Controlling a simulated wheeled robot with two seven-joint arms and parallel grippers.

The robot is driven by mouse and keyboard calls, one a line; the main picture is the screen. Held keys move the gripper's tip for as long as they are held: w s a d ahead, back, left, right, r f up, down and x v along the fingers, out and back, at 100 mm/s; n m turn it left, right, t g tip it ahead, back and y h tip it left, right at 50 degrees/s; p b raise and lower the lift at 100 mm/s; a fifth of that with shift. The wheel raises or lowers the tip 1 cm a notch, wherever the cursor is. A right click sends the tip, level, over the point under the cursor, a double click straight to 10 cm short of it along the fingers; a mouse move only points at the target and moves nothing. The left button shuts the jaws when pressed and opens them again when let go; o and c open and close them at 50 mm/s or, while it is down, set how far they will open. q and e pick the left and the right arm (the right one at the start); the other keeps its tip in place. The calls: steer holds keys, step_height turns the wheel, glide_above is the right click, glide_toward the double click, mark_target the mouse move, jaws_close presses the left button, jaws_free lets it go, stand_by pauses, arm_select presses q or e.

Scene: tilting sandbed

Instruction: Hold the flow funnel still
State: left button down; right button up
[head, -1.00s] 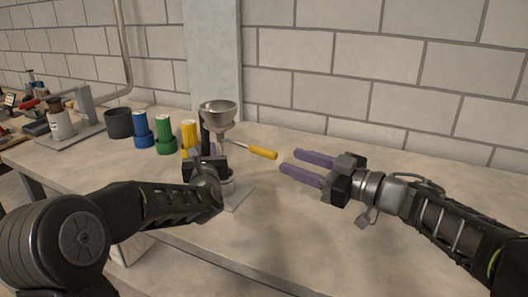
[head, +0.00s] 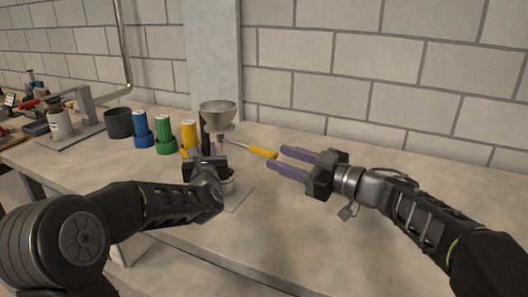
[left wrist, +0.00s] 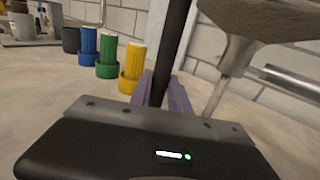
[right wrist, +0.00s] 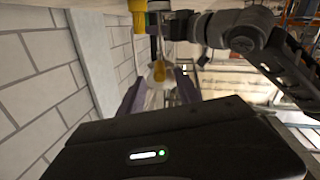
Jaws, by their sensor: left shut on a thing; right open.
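The flow funnel (head: 218,115) is a grey metal bowl with a narrow spout, upright at the middle of the bench. In the left wrist view the funnel (left wrist: 245,35) is at the upper right. My left gripper (head: 200,152) is shut on a black upright post (left wrist: 172,45) beside the funnel; its purple fingers are partly hidden. A thin metal rod with a yellow handle (head: 262,152) reaches right from below the bowl. My right gripper (head: 278,158) is open and empty just right of this handle. In the right wrist view the yellow handle (right wrist: 159,71) appears between the fingers.
Yellow (head: 189,135), green (head: 165,135) and blue (head: 142,130) containers and a dark cup (head: 119,123) stand left of the funnel. A metal stand (head: 85,110) is further left. A block wall is behind; the bench's right side is clear.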

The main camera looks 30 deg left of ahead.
mark_target(253, 148)
steer(key=a, duration=0.4)
steer(key=w+a, duration=0.1)
steer(key=shift+a, duration=0.4)
steer(key=shift+c, duration=0.5)
jaws_close()
stand_by(0.5)
